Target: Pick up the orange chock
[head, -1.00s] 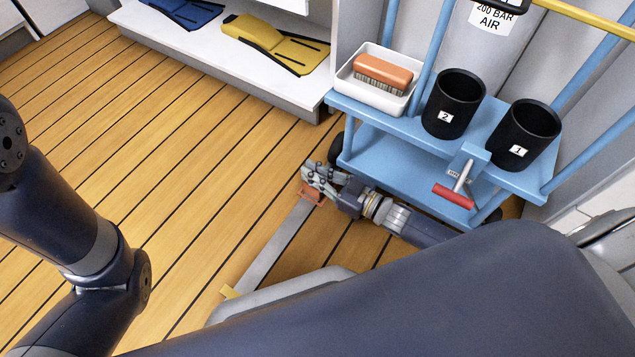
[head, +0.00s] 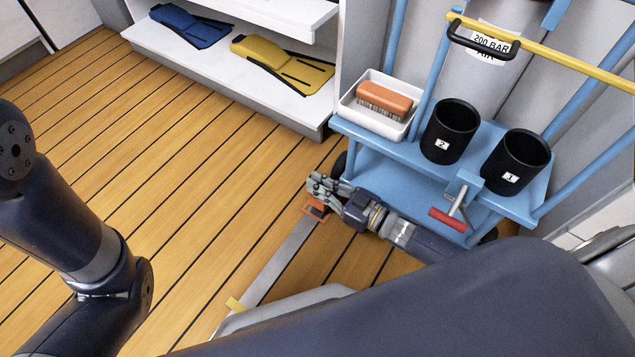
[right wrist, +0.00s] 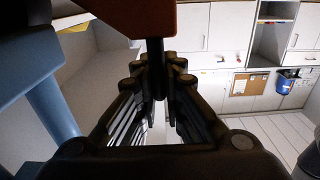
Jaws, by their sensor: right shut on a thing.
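The orange chock (head: 315,208) is at my right gripper, by the far end of a grey floor strip. The gripper's fingers partly cover it in the head view. My right gripper (head: 320,186) is low by the blue cart and shut on the chock. In the right wrist view an orange-red block (right wrist: 130,14) shows at the top edge, with a dark stem running down between the fingertips (right wrist: 157,75). I cannot tell whether the chock touches the floor. My left gripper is out of view; only my left arm shows at the left.
The blue cart (head: 400,150) stands beside the gripper, carrying a white tray (head: 350,112) with a brush (head: 384,100) and black cups (head: 450,130). A red-handled lever (head: 447,219) sticks out from it. A white shelf (head: 240,85) holds fins. The wooden floor at left is clear.

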